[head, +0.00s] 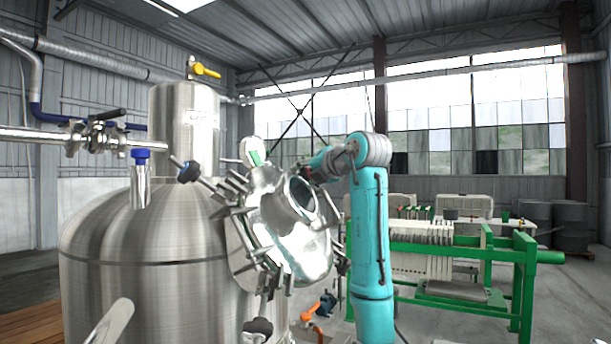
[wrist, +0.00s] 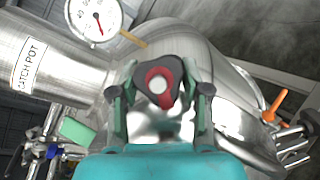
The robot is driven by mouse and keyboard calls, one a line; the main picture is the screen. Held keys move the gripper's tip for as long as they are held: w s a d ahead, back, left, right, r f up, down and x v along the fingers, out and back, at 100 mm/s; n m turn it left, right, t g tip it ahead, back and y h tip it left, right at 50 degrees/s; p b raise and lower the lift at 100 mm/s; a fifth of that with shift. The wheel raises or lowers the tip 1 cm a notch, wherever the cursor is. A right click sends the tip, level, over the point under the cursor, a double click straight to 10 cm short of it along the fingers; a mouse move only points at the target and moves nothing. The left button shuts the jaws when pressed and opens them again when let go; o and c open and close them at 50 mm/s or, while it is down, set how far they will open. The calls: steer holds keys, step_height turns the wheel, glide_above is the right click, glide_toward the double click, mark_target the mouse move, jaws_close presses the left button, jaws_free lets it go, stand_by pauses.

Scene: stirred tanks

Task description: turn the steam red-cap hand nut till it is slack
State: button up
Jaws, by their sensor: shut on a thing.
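The steam red-cap hand nut (wrist: 148,68) is in the middle of the wrist view, a dark lobed knob with a red ring around a pale round centre. My gripper (wrist: 161,92) has one finger on each side of it and is shut on it. In the head view my gripper (head: 321,160) is at the end of my raised teal arm, behind the tank's open round hatch area. The nut cannot be made out there. How tight the nut is cannot be told.
A dial gauge (wrist: 94,18) and a cylinder labelled CATCH POT (wrist: 45,65) are close by at left. An orange lever (wrist: 275,105) is at right. The large steel tank (head: 150,270) fills the left of the head view; a green-framed press (head: 525,285) stands at right.

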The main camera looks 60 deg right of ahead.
steer(key=shift+n+t+y, duration=0.7)
steer(key=shift+n+t, duration=0.3)
steer(key=shift+n, duration=1)
steer(key=o, duration=1.2)
steer(key=shift+c, duration=0.2)
steer(key=shift+s, duration=0.1)
steer(key=v, duration=1.1)
steer(key=shift+s, duration=0.35)
steer(key=shift+a, duration=0.15)
